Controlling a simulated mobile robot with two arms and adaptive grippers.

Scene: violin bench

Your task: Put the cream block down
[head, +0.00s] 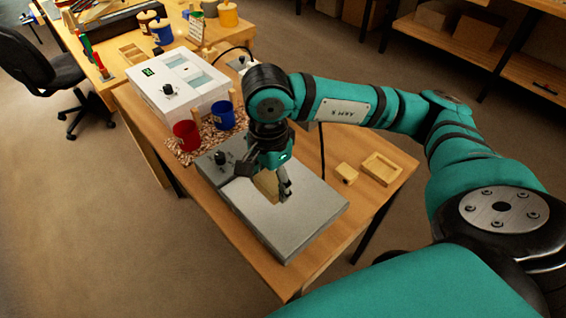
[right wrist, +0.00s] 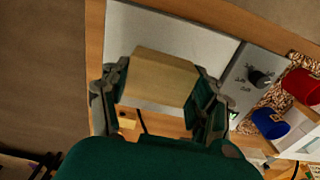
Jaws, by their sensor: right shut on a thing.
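My right gripper (head: 272,190) is shut on the cream block (head: 266,183), with its fingers on two opposite sides. The block also shows between the fingers of my right gripper (right wrist: 160,95) in the right wrist view, as a pale wooden-looking block (right wrist: 162,75). It is over the grey flat-topped plate (head: 300,218) with a black knob at its far left corner. Whether the block touches the plate I cannot tell. The plate fills the area behind the block in the right wrist view (right wrist: 205,45). My left gripper is not in view.
A red cup (head: 186,136) and a blue cup (head: 223,115) stand on a speckled mat beyond the plate, near a white box (head: 165,82). A small wooden block (head: 347,173) and a shallow wooden tray (head: 381,168) lie right of the plate. The plate's near part is bare.

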